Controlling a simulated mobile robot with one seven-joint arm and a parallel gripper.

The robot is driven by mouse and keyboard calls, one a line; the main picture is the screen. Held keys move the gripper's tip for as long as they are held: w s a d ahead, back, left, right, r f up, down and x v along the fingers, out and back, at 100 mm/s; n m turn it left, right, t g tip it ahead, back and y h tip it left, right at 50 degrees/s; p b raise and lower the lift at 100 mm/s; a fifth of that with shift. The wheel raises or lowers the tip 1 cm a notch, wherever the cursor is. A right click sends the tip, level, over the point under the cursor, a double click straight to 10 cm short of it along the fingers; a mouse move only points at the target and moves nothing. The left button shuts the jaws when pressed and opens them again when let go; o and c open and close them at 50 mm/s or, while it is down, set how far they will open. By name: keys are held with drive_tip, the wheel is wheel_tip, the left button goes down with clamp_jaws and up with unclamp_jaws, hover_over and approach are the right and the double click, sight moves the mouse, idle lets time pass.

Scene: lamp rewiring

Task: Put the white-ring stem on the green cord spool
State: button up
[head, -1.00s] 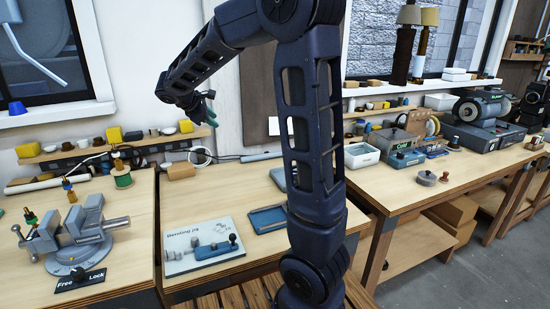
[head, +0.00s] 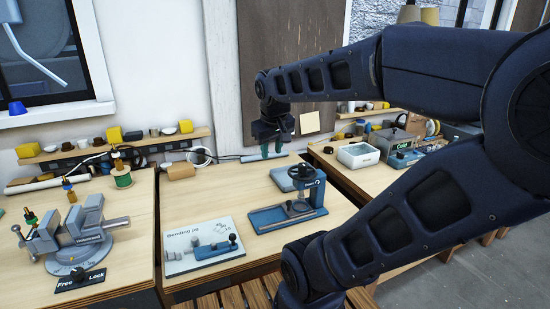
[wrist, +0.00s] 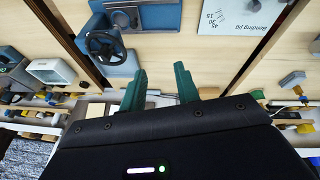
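The green cord spool (head: 123,180) stands at the back of the left bench. A small brass stem (head: 117,162) with a dark tip stands upright at its top; whether it sits in the spool or behind it, I cannot tell. Another stem (head: 69,191) with a yellow-brown top stands by the vise, and a green-topped stem (head: 30,217) stands further left. A white ring is too small to make out on any of them. My gripper (head: 271,151) hangs over the back of the middle bench, away from the spool. Its green fingers (wrist: 160,88) are apart, with nothing between them.
A blue press with a handwheel (head: 302,178) stands on the middle bench below my gripper, also in the wrist view (wrist: 103,44). The bending jig board (head: 203,246) lies in front. The grey vise (head: 82,237) is on the left bench. A white bin (head: 358,156) stands right.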

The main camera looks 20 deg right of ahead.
drive_tip(key=shift+s+a+f+m+t+y, duration=0.1)
drive_tip(key=shift+s+f+m+t+y, duration=0.1)
drive_tip(key=shift+s+m, duration=0.25)
drive_tip(key=shift+s+a+f+m+t+y, duration=0.1)
drive_tip(key=shift+s+f+m, duration=0.15)
drive_tip(key=shift+s, duration=0.45)
drive_tip(key=shift+s+a+f+m+t+y, duration=0.1)
drive_tip(key=shift+s+f+m, duration=0.15)
drive_tip(key=shift+s, duration=0.3)
